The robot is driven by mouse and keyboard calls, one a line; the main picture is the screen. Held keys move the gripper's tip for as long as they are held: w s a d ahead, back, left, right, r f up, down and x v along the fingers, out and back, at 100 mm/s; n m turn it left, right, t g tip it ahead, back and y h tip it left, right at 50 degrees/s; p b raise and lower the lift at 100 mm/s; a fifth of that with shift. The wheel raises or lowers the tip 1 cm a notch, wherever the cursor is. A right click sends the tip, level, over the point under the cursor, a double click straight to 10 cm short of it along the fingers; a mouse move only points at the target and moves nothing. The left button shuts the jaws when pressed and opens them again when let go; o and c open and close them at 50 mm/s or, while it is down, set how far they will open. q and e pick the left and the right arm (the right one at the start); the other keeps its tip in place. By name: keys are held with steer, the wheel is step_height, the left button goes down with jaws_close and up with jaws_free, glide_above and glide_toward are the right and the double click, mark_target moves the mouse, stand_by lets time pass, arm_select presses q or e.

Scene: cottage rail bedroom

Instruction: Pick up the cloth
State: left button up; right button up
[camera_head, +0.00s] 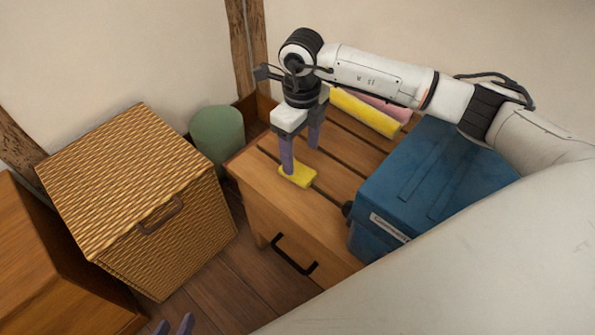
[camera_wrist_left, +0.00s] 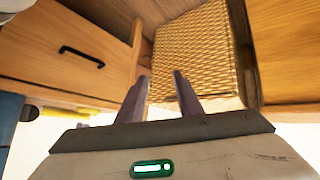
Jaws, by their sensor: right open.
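A small yellow cloth (camera_head: 299,177) lies flat on the slatted wooden top of a drawer cabinet (camera_head: 258,185), near its front left part. My right gripper (camera_head: 301,161) points down over the cloth with its purple fingers apart. One fingertip overlaps the cloth in the picture; whether it touches is unclear. My left gripper (camera_head: 175,325) is low at the bottom edge of the head view, away from the cloth. In the left wrist view, the left gripper (camera_wrist_left: 160,85) has its fingers apart with nothing between them.
A blue lidded box (camera_head: 430,185) stands right of the cloth. Yellow and pink rolls (camera_head: 365,112) lie behind. A wicker hamper (camera_head: 130,190), a green bin (camera_head: 217,135) and a wooden chest (camera_head: 50,265) stand left.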

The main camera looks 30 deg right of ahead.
mark_target(298, 167)
steer(key=f, duration=0.1)
steer(key=f+b, duration=0.1)
steer(key=f, duration=0.3)
steer(key=shift+w+a+f+b, duration=0.15)
steer(key=shift+a+f+b, duration=0.05)
steer(key=shift+a+b, duration=0.1)
arm_select(q)
steer(key=shift+w+d+f+m+g, duration=0.3)
steer(key=shift+w+d, duration=0.2)
steer(key=shift+w, duration=0.05)
arm_select(e)
steer(key=c, duration=1.1)
steer(key=shift+r, duration=0.1)
